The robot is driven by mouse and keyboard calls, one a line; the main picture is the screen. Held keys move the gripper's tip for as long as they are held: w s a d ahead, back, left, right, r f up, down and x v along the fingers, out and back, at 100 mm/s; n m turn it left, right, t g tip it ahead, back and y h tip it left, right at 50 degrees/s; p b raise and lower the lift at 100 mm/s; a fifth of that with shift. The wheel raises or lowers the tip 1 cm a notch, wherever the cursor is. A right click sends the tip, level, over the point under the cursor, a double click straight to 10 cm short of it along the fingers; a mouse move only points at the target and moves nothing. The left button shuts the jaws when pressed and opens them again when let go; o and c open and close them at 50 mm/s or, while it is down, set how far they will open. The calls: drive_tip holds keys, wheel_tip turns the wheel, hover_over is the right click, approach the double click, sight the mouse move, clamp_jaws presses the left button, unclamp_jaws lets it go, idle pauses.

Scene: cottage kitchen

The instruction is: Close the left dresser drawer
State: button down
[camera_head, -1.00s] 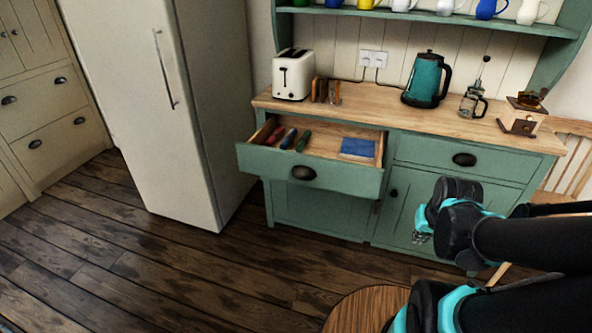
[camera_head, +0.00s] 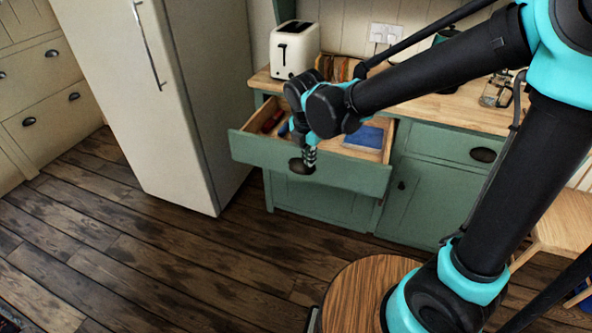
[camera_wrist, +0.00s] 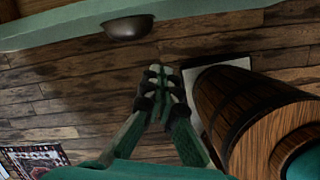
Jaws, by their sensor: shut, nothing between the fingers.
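The left dresser drawer (camera_head: 350,176) stands pulled out from the green dresser (camera_head: 423,196), with a blue item (camera_head: 364,138) and other small items inside. Its dark cup handle (camera_head: 298,167) is on the front and partly hidden by my gripper. My gripper (camera_head: 310,160) is shut and empty, pointing down in front of the drawer front near the handle. In the wrist view, the handle (camera_wrist: 128,27) and green drawer front (camera_wrist: 60,27) are at the top, and my shut fingertips (camera_wrist: 157,72) are just below and right of the handle, with floor showing between.
A round wooden barrel (camera_wrist: 235,95) stands on the floor close to my gripper's right in the wrist view; its top (camera_head: 350,290) shows in the head view. A tall white fridge (camera_head: 170,100) stands left. A toaster (camera_head: 293,50) is on the counter. Floor left of the barrel is clear.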

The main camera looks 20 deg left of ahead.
sight(296, 169)
drive_tip(key=s+a+n, duration=0.2)
drive_tip(key=a+n, duration=0.2)
drive_tip(key=a, duration=0.1)
drive_tip(key=x, duration=0.3)
drive_tip(key=w+x, duration=0.1)
drive_tip(key=x, duration=0.3)
drive_tip(key=w+x, duration=0.1)
drive_tip(key=x, duration=0.2)
drive_tip(key=shift+w+a, duration=0.1)
drive_tip(key=shift+w, duration=0.15)
drive_tip(key=shift+w+r, duration=0.1)
drive_tip(key=shift+w, duration=0.4)
